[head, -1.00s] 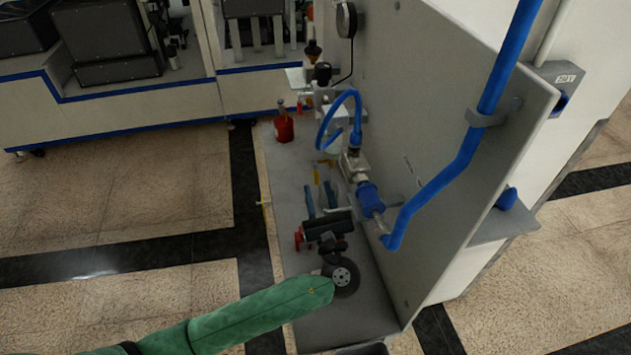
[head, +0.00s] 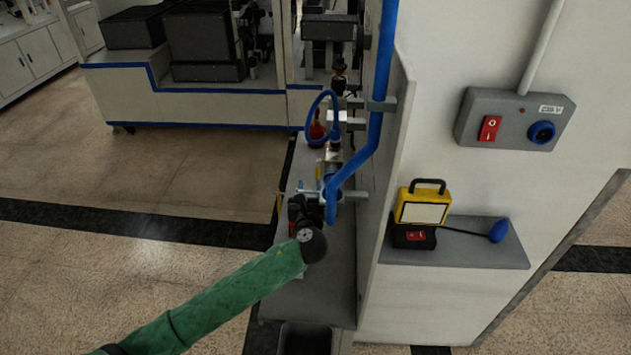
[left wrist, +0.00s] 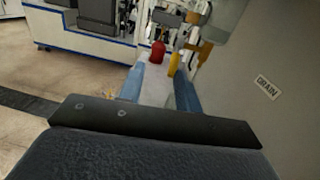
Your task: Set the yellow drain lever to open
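The yellow drain lever (head: 318,174) is small in the head view, beside the panel and just beyond my left gripper. In the left wrist view the yellow lever (left wrist: 174,64) hangs down beyond the fingertips, nearer the right finger. A brass-coloured fitting (left wrist: 201,52) is beside it, and a DRAIN label (left wrist: 268,89) is on the panel to the right. My left gripper (head: 309,187) has its blue fingers apart; the left wrist view shows the open gap (left wrist: 157,82) with nothing held. I cannot tell whether a finger touches the lever. My right gripper is not in view.
A red bottle (head: 317,132) stands on the grey bench top behind the lever. A blue hose (head: 375,110) and pipework run close on the right along the panel. A yellow lamp (head: 423,207) sits on a side shelf (head: 480,248). A dark bin (head: 305,338) is in front.

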